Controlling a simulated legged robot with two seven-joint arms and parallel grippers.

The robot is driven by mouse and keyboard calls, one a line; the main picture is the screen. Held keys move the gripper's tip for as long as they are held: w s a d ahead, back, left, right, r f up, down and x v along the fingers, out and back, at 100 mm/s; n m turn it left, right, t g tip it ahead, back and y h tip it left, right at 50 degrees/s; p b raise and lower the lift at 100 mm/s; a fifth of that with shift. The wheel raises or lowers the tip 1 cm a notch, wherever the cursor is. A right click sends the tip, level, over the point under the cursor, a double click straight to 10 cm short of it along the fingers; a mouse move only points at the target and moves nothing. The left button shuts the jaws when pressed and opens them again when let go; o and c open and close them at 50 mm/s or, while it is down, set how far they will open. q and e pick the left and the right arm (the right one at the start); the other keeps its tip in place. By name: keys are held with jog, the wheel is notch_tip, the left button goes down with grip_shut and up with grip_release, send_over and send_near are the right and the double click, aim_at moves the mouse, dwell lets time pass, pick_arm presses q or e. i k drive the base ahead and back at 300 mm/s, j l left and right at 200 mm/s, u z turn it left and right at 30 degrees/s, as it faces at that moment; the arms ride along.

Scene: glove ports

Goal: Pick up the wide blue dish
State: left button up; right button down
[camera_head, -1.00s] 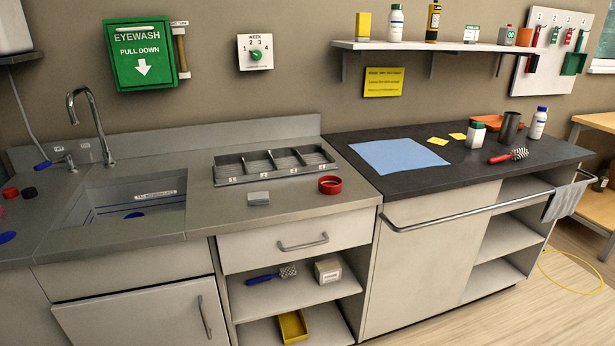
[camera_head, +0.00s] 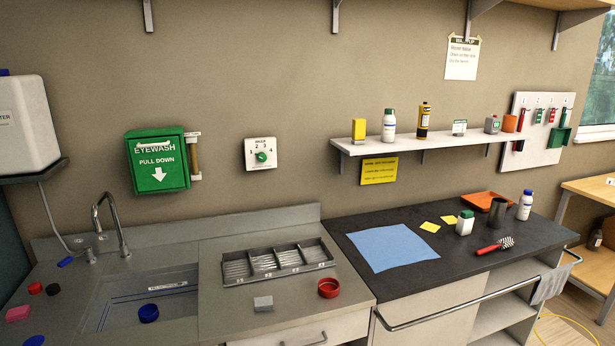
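A round, dark blue item (camera_head: 148,313) with a raised rim lies in the sink basin at the lower left. It looks like a small dish or cap. Another blue item (camera_head: 34,341) lies on the counter left of the sink, cut off by the bottom edge. A small blue piece (camera_head: 65,262) lies near the tap. I cannot tell which of these, if any, is the wide blue dish. Neither of my grippers is in view.
A tap (camera_head: 110,225) arches over the sink. A divided grey tray (camera_head: 277,262), a grey block (camera_head: 263,303) and a red ring-shaped dish (camera_head: 328,288) sit on the steel counter. A blue cloth (camera_head: 393,248) lies on the dark worktop. A shelf (camera_head: 375,145) hangs above.

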aim_at(149, 313)
jog(key=u, duration=0.5)
jog(key=i+u, duration=0.1)
jog(key=u, duration=0.9)
jog(key=i+l+u, duration=0.1)
jog(key=u, duration=0.85)
jog(key=i+l, duration=0.15)
jog(key=l, duration=0.15)
jog(key=i+l+u, duration=0.1)
jog(key=l, duration=0.2)
jog(key=i+l+u, duration=0.1)
jog(key=l, duration=0.25)
jog(key=i+l, duration=0.1)
jog(key=l, duration=0.2)
jog(key=i+l, duration=0.35)
jog(key=l+u, duration=0.05)
jog(key=l, duration=0.05)
